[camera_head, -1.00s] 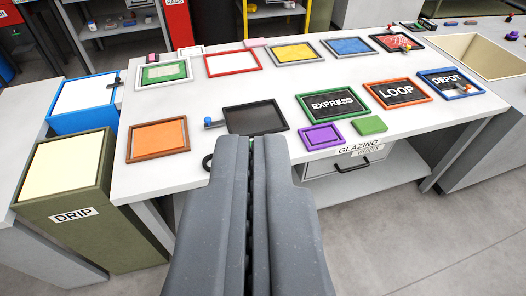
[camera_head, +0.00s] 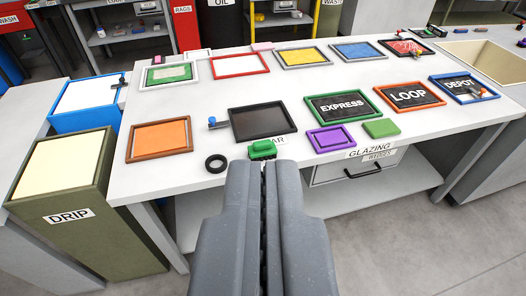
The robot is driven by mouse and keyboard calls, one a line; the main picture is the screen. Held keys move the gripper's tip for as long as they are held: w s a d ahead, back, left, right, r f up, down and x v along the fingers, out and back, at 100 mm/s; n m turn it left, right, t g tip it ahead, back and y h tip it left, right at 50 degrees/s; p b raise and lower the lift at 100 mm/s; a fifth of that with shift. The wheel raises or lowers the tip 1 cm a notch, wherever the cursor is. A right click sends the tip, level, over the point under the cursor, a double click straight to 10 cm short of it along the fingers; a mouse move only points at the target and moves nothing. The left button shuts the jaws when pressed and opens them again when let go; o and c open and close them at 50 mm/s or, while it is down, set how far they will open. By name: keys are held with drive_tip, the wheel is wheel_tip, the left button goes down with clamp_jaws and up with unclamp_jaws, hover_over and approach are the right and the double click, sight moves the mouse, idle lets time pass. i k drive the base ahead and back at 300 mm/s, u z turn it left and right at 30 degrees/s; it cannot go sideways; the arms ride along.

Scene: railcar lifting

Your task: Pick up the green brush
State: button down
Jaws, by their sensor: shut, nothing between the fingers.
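A small green object (camera_head: 262,150) lies near the front edge of the light grey table (camera_head: 205,199), just beyond my fingertips. It may be the green brush, but its lower part is hidden by my gripper and its shape is not clear. My gripper (camera_head: 264,166) is shut and empty, pointing forward at the table's front edge. A flat green block (camera_head: 381,128) lies farther right, beside the purple frame. It looks like a plain block.
A black ring (camera_head: 216,163) lies left of my fingertips. A black panel (camera_head: 262,122), orange panel (camera_head: 160,138), EXPRESS sign (camera_head: 341,106) and purple frame (camera_head: 331,138) lie around. A DRIP bin (camera_head: 75,216) stands left. A drawer (camera_head: 350,170) is under the table.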

sight(267, 148)
drive_tip(key=z, duration=1.75)
drive_tip(key=k, duration=1.4)
drive_tip(key=u, duration=1.3)
drive_tip(key=i, duration=1)
drive_tip(key=z, duration=0.05)
